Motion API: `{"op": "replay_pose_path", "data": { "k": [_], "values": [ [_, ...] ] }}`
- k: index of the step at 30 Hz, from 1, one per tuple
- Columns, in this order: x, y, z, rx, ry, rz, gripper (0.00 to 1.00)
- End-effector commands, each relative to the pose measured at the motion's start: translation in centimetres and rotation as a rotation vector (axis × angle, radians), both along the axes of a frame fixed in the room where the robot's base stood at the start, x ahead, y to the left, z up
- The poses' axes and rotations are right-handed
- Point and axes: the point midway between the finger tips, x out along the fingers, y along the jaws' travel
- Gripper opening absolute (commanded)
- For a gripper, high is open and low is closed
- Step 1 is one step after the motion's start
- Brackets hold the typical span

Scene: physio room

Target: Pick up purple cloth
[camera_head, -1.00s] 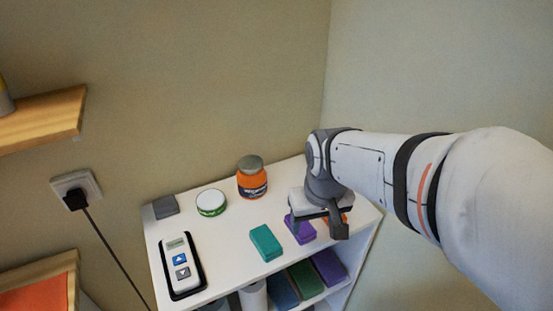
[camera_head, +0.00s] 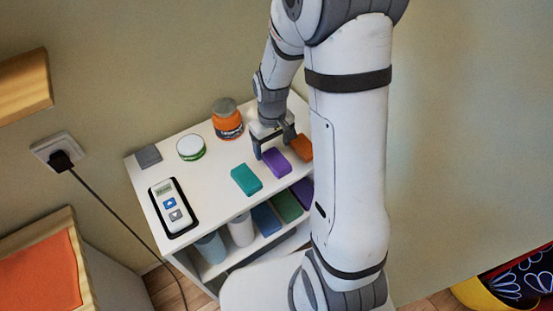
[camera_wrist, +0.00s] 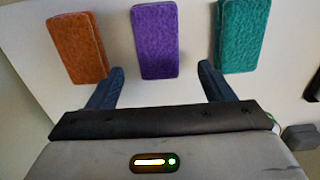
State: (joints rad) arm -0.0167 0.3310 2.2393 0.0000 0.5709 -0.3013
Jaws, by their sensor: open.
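The purple cloth (camera_head: 276,162) is a folded block on the white shelf top, between a teal cloth (camera_head: 246,179) and an orange cloth (camera_head: 301,148). In the wrist view the purple cloth (camera_wrist: 157,41) stands centred ahead of my gripper (camera_wrist: 160,80), with the orange cloth (camera_wrist: 77,47) to its left and the teal cloth (camera_wrist: 242,35) to its right. My gripper (camera_head: 273,143) is open and empty. Its two fingers point toward the gaps on either side of the purple cloth. I cannot tell how far above the shelf top the fingertips are.
An orange jar (camera_head: 227,120) with a grey lid stands close behind my gripper. A round green-and-white tin (camera_head: 191,148), a grey block (camera_head: 148,157) and a remote-like device (camera_head: 170,207) lie further left. More folded cloths and rolls sit on the lower shelf.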

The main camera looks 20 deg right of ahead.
Motion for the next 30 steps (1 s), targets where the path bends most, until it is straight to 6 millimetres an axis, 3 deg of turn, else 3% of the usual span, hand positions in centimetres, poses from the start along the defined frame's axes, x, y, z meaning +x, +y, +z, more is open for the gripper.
{"op": "replay_pose_path", "data": {
  "k": [9, 17, 30],
  "values": [
    [-0.3, -0.3, -3.8, 0.000, 0.003, 0.000, 0.75],
    [-0.2, -0.2, -4.1, 0.000, 0.000, 0.001, 0.75],
    [-0.2, -0.2, -4.1, 0.000, 0.000, 0.001, 0.40]
  ]
}}
